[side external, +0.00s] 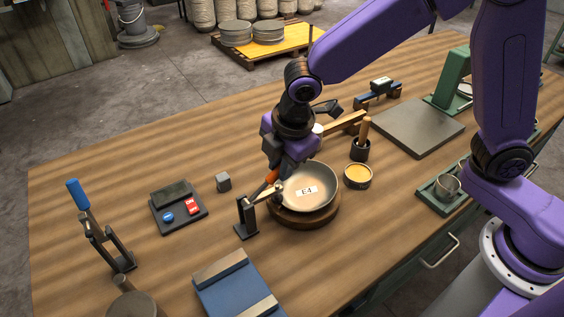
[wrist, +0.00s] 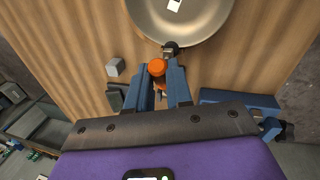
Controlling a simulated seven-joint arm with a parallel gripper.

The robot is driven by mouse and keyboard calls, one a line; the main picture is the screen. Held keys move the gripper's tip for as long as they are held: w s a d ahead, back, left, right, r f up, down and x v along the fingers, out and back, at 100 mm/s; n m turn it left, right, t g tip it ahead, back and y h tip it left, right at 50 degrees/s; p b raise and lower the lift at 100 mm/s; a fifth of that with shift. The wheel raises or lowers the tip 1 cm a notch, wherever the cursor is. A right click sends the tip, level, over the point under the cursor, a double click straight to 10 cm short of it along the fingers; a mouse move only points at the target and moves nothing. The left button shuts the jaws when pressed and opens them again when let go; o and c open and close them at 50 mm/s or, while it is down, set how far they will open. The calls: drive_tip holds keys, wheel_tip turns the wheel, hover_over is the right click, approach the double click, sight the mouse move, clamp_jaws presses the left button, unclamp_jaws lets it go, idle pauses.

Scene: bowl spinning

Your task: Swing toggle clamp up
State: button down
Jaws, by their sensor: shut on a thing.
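The toggle clamp (side external: 247,214) stands on the table at the left edge of the grey metal bowl (side external: 309,196), with a dark upright body and an orange handle (side external: 271,177). The bowl rests on a round wooden base (side external: 320,219) and carries an "E4" label. The clamp's dark tip (wrist: 171,48) is at the bowl's rim in the wrist view; I cannot tell whether it touches. My gripper (side external: 274,174) points down over the clamp and is shut on the orange handle. The handle's orange end (wrist: 157,67) shows between my fingers. My arm hides part of the handle.
A grey cube (side external: 223,182) and a dark switch box (side external: 178,207) stand to the left. A blue-handled lever device (side external: 90,220) is farther left. A blue block (side external: 235,290) lies in front. A yellow-filled cup (side external: 358,176) stands right of the bowl.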

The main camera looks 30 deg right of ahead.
sight(260, 192)
drive_tip(key=shift+a+r+h, duration=0.8)
drive_tip(key=shift+a+h, duration=0.2)
drive_tip(key=shift+h, duration=0.4)
drive_tip(key=a+h, duration=0.1)
drive_tip(key=a+r+h, duration=0.1)
drive_tip(key=a+h, duration=0.1)
drive_tip(key=shift+r+n, duration=0.15)
drive_tip(key=shift+n, duration=0.25)
drive_tip(key=a+h, duration=0.3)
drive_tip(key=h, duration=0.1)
drive_tip(key=shift+r, duration=0.25)
drive_tip(key=shift+a+f+n+t+h, duration=0.2)
drive_tip(key=shift+a+n+t+h, duration=0.15)
drive_tip(key=shift+a+h, duration=1.3)
drive_tip(key=shift+d, duration=0.1)
